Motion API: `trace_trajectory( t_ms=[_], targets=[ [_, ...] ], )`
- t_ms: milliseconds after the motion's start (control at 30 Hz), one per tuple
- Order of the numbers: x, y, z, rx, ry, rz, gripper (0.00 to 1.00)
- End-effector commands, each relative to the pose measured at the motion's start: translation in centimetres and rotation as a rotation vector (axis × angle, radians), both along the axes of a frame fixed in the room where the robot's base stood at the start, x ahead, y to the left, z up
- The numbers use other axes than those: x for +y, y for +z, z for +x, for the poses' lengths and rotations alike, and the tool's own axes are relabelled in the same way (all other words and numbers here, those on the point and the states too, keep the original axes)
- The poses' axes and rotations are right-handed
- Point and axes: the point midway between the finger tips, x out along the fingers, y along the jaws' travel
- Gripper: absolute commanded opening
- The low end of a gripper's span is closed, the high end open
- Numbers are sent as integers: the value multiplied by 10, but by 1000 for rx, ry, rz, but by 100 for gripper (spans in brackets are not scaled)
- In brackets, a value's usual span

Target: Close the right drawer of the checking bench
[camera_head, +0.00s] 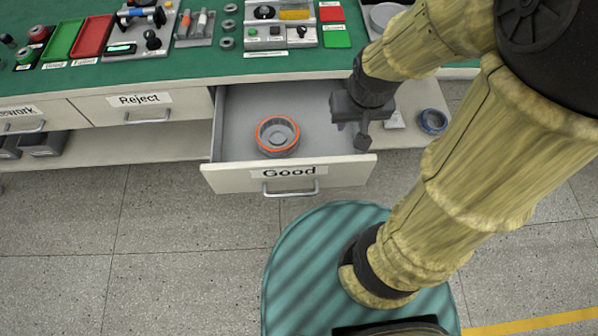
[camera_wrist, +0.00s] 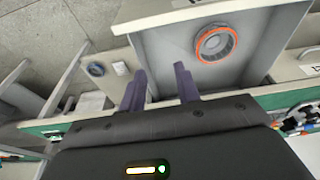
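The right drawer (camera_head: 233,178) of the checking bench, labelled "Good", stands pulled out, with a metal bar handle (camera_head: 291,190) on its front. A grey round hub motor with an orange ring (camera_head: 277,135) lies inside it; it also shows in the wrist view (camera_wrist: 215,43). My gripper (camera_head: 351,140) is over the right side of the drawer, apart from the handle. In the wrist view the two fingers (camera_wrist: 160,88) are spread with nothing between them. Whether the gripper touches the drawer's side wall is unclear.
The "Reject" drawer (camera_head: 150,104) and "Rework" drawer (camera_head: 30,118) to the left are shut. The green bench top (camera_head: 190,66) holds trays, buttons and small parts. A blue ring (camera_head: 433,121) lies on the lower shelf at right. Speckled floor (camera_head: 180,240) in front is clear.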

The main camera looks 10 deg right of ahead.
Motion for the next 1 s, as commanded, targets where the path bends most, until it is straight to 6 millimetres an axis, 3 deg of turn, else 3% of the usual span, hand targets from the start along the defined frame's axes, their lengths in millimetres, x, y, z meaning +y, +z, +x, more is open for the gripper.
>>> trace_trajectory(
  t_ms=[467,500,667,1000],
  targets=[
    [0,0,0,0,1,0,32],
    [0,0,0,0,1,0,30],
    [0,0,0,0,1,0,0],
    [0,0,0,0,1,0,0]
  ],
)
